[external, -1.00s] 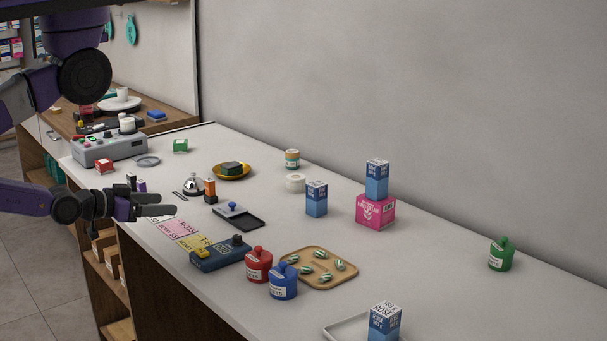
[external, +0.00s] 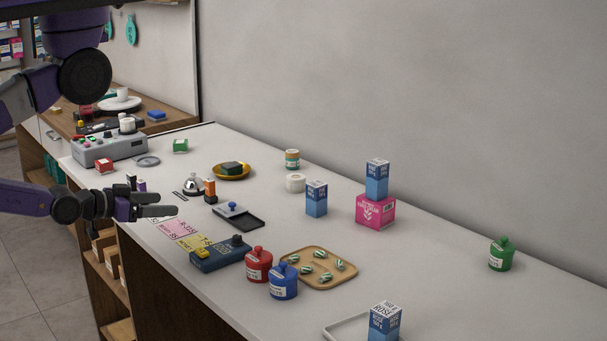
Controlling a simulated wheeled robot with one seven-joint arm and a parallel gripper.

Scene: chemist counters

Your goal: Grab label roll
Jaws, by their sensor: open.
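A small white roll (external: 295,183), which looks like the label roll, lies on the white counter (external: 420,262) near the back wall. It sits just in front of a small jar with an orange and green band (external: 292,159). My gripper (external: 164,204) is at the left, over the counter's front edge, with its fingers pointing right. It is open and empty. The roll is well apart from it, farther back and to the right.
Between gripper and roll stand a silver bell (external: 193,185), an orange-and-black item (external: 210,190) and a black tray (external: 241,216). A blue-white box (external: 316,199) stands right of the roll. A yellow dish (external: 232,172) is to its left.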

